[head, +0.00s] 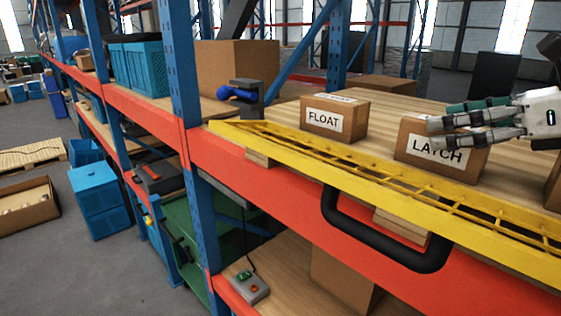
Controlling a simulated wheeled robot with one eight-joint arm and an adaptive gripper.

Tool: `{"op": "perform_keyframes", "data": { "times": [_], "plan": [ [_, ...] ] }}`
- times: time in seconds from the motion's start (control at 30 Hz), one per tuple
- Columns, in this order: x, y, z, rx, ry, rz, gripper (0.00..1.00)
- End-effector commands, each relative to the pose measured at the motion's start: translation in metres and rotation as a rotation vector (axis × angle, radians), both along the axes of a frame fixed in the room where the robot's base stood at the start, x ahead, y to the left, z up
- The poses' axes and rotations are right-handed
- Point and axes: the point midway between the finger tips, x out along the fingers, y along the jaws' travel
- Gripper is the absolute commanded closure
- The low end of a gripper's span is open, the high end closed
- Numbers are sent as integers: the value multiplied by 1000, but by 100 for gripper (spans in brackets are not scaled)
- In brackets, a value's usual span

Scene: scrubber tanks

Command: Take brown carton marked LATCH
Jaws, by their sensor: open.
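The brown carton marked LATCH (437,164) stands on the wooden upper shelf at the right, its white label facing me. My gripper (432,134) comes in from the right with its fingers pointing left. It is open, and its fingers show in front of the carton's upper part, just above the word LATCH. Part of the carton's top and right side is hidden behind the gripper. I cannot tell whether the fingers touch the carton. A similar brown carton marked FLOAT (323,137) stands to its left.
A yellow slatted rail (345,156) runs along the shelf's front edge, above an orange beam (283,184) and a black handle (385,258). A blue upright (184,75) stands left. Another carton edge shows far right.

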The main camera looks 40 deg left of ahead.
Motion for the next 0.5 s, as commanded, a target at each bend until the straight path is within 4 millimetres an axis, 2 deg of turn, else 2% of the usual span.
{"op": "perform_keyframes", "data": {
  "times": [0.1, 0.33, 0.5],
  "plan": [
    [2, 8, -3, 0, 0, 1, 20],
    [2, 8, -4, 0, 0, -1, 20],
    [1, 8, -4, 0, 0, 0, 59]
  ]
}}
